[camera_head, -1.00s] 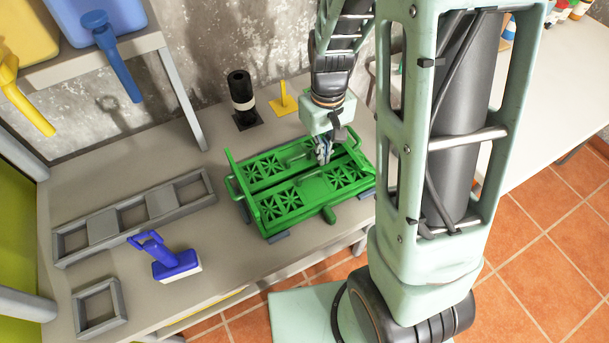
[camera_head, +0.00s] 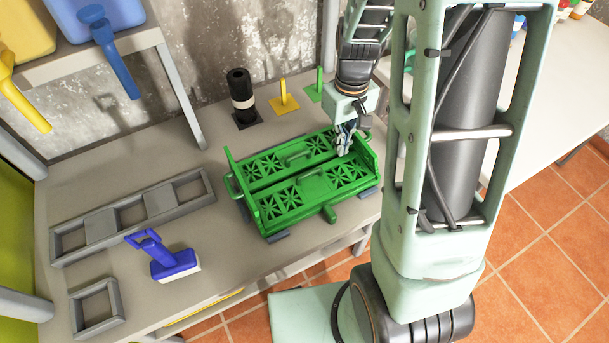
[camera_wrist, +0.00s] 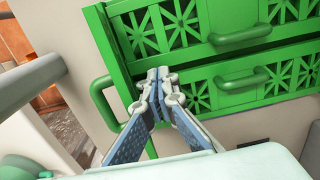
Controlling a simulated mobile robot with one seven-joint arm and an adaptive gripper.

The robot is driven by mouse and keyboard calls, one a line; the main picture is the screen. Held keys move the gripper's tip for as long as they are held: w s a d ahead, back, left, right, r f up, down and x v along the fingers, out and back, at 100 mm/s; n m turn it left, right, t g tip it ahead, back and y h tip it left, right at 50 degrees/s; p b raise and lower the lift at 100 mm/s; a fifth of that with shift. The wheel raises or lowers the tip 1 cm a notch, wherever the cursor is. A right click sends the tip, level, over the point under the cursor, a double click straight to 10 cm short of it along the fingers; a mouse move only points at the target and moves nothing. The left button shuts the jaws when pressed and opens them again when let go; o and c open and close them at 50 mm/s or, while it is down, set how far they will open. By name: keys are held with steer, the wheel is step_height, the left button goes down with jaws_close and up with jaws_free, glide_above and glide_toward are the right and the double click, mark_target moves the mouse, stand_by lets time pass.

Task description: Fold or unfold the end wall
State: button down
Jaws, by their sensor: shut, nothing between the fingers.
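A green folding crate (camera_head: 293,212) stands on the workbench, with slotted panels lying flat between its ends. Its left end wall (camera_head: 242,190) stands up. At the right end, a green wall (camera_head: 367,157) shows behind my gripper and looks raised, but its exact tilt is hard to tell. My gripper (camera_head: 345,150) is shut and empty, low over the crate's right end. In the wrist view, the closed fingertips (camera_wrist: 162,76) are beside the crate's end strip (camera_wrist: 97,32) and its end handle (camera_wrist: 103,102). Whether they touch the crate is unclear.
A grey frame (camera_head: 130,217), a small grey frame (camera_head: 96,307) and a blue-handled tool (camera_head: 172,264) lie left of the crate. A black cylinder (camera_head: 240,85), a yellow post (camera_head: 284,98) and a green post (camera_head: 318,88) stand behind it. A shelf (camera_head: 90,55) overhangs back left.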

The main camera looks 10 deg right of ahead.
steer(key=shift+w+d, duration=0.3)
steer(key=shift+d, duration=0.5)
step_height(320, 180, up, 11)
steer(key=p, duration=0.8)
